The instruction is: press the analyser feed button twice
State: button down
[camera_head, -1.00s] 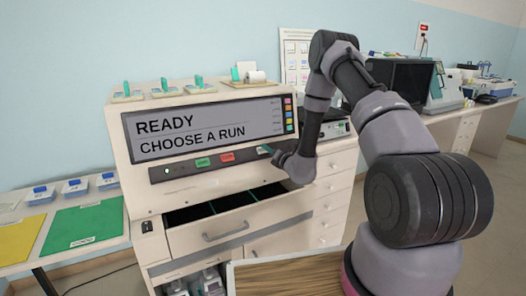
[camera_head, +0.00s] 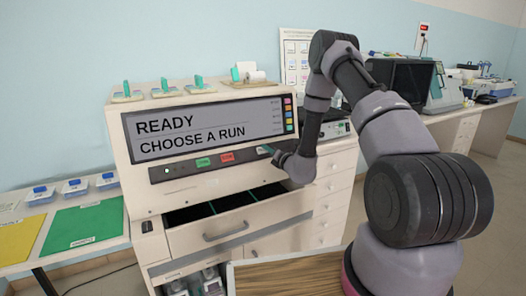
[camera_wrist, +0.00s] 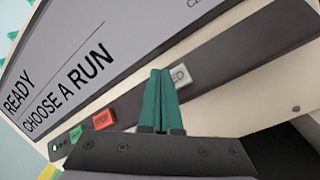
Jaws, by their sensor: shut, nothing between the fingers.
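The analyser (camera_head: 150,207) is a cream cabinet. Its screen (camera_head: 200,127) reads "READY, CHOOSE A RUN". A dark button strip (camera_head: 182,167) runs below the screen. A pale button (camera_wrist: 180,76) on the strip, with the letters "ED" showing, is the feed button; my fingertips cover its left part in the wrist view. My gripper (camera_wrist: 161,73) is shut and empty, its green fingers pointing at the strip beside and partly over this button. I cannot tell whether the tips touch it. In the head view my wrist hides much of the gripper.
A green button (camera_wrist: 75,134) and a red button (camera_wrist: 102,119) sit left of the feed button on the strip. An open drawer (camera_head: 212,235) juts out below. A table with green (camera_head: 82,228) and yellow mats stands at left. Small green-clipped holders (camera_head: 126,95) stand on the analyser.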

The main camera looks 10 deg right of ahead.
dwell(0.4)
jog(key=shift+w+a+f, duration=0.1)
jog(key=shift+w+f, duration=0.2)
jog(key=shift+w+f, duration=0.2)
jog(key=shift+f, duration=0.05)
dwell(0.6)
dwell(0.4)
jog(key=shift+s+r, duration=0.5)
jog(key=shift+r, duration=0.05)
jog(key=s+r, duration=0.1)
jog(key=s+d+r, duration=0.1)
jog(key=s+r, duration=0.1)
jog(key=shift+s+d+r, duration=0.15)
jog(key=shift+s+r, duration=0.05)
jog(key=shift+r, duration=0.05)
dwell(0.7)
